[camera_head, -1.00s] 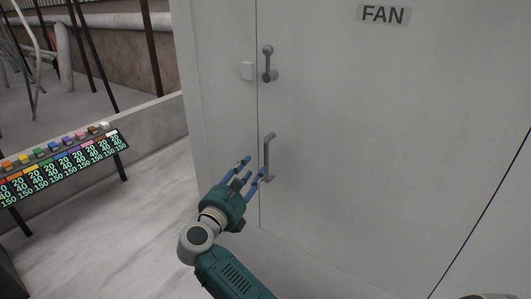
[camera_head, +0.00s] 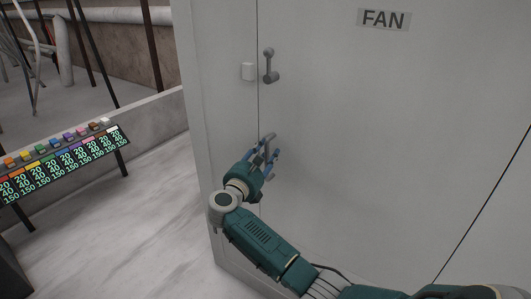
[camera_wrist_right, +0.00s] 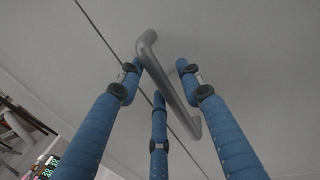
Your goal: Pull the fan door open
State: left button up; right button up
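The fan door (camera_head: 370,130) is a large pale grey panel that looks closed, its left edge a thin dark seam. Its grey bar handle (camera_head: 270,137) stands upright near that seam, partly hidden by my fingers. My right gripper (camera_head: 264,156) is at the handle with its blue fingers spread. In the right wrist view, the handle (camera_wrist_right: 170,75) runs diagonally between the three open fingers (camera_wrist_right: 157,72). I cannot tell whether any finger touches it. My left gripper is not in view.
A FAN sign (camera_head: 384,19) is on the door. A panel with coloured buttons (camera_head: 62,165) stands at left. The pale floor (camera_head: 150,220) between is clear.

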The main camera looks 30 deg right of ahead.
jog(key=shift+c, duration=0.5)
grip_shut()
jog(key=shift+a, duration=0.1)
